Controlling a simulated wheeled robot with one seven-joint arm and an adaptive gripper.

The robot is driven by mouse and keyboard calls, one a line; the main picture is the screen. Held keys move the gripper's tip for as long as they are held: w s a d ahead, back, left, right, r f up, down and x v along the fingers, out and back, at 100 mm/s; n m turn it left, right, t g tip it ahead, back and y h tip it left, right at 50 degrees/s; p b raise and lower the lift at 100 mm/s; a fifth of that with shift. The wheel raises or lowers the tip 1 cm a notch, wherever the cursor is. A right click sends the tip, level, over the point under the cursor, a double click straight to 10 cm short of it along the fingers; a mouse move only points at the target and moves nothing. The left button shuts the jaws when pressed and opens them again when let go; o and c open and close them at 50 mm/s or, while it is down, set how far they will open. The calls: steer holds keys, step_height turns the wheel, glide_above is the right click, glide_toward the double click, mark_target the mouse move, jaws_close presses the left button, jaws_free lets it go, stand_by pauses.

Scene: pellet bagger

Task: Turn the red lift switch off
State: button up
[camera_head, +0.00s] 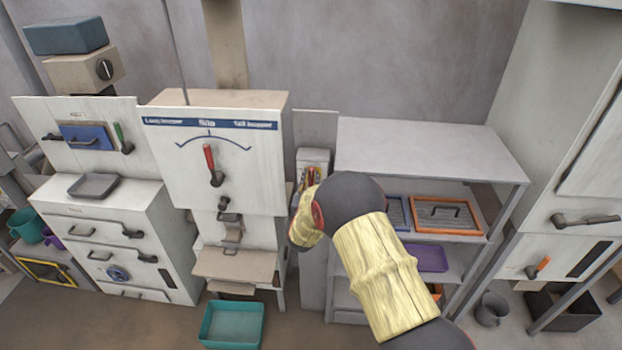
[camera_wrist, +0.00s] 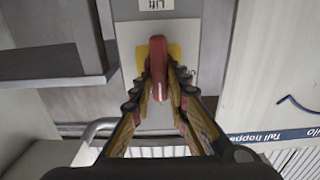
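The red lift switch (camera_wrist: 158,62) is a red lever on a yellow plate (camera_wrist: 173,52), below a white label reading "Lift" (camera_wrist: 155,4) in the wrist view. My gripper (camera_wrist: 164,82) has its two fingers drawn in close on either side of the lever, which sits between the fingertips. The fingers appear to touch it. In the head view my gripper (camera_head: 311,178) is in front of a narrow grey post (camera_head: 313,155) between the silo cabinet and the shelf. My wrist and forearm hide the switch there.
The silo cabinet (camera_head: 255,165), with a red-handled selector lever (camera_head: 211,165), stands close to the left of my gripper. A metal shelf unit (camera_head: 430,150) with trays stands to the right. A teal bin (camera_head: 232,325) is on the floor.

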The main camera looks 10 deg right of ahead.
jaws_close()
steer(key=shift+n+b, duration=0.3)
steer(key=shift+b, duration=0.05)
steer(key=n+b, duration=0.3)
steer(key=shift+a+f+n, duration=0.15)
steer(key=shift+a+n, duration=0.1)
steer(key=shift+n, duration=0.05)
steer(key=shift+w+a+f+n+b, duration=0.15)
steer(key=shift+n+b, duration=0.2)
steer(key=shift+n, duration=1.9)
steer(key=shift+a+f+n+b, duration=0.15)
steer(key=shift+n+b, duration=0.25)
steer(key=shift+n, duration=1.9)
steer(key=shift+w+a+f+n+b, duration=0.15)
steer(key=shift+n+b, duration=0.2)
steer(key=shift+n, duration=1.9)
steer(key=shift+s+d, duration=0.1)
steer(key=o, duration=0.5)
jaws_free()
